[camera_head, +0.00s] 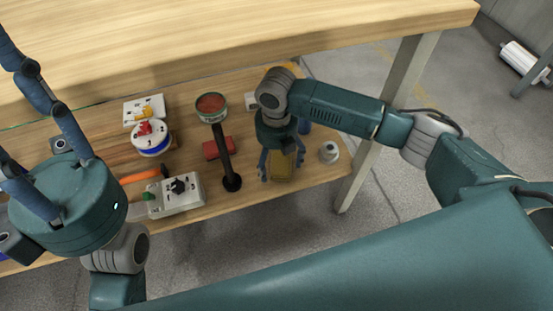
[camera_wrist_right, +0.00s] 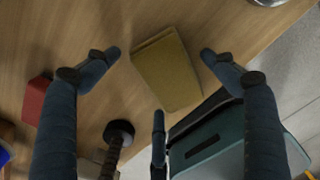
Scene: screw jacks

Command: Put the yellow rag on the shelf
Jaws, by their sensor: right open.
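The yellow rag (camera_head: 283,172) lies folded in a flat rectangle on the lower wooden shelf, near its right end. It also shows in the right wrist view (camera_wrist_right: 168,70). My right gripper (camera_head: 281,164) is over the rag. In the wrist view its fingers (camera_wrist_right: 160,56) are spread on both sides of the rag, with clear gaps, so it is open and empty. A third finger is below the rag in that view. My left gripper (camera_head: 22,112) is at the left with its fingers spread, open and apparently empty.
The tabletop (camera_head: 250,30) overhangs behind, and a table leg (camera_head: 385,120) stands at the right.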

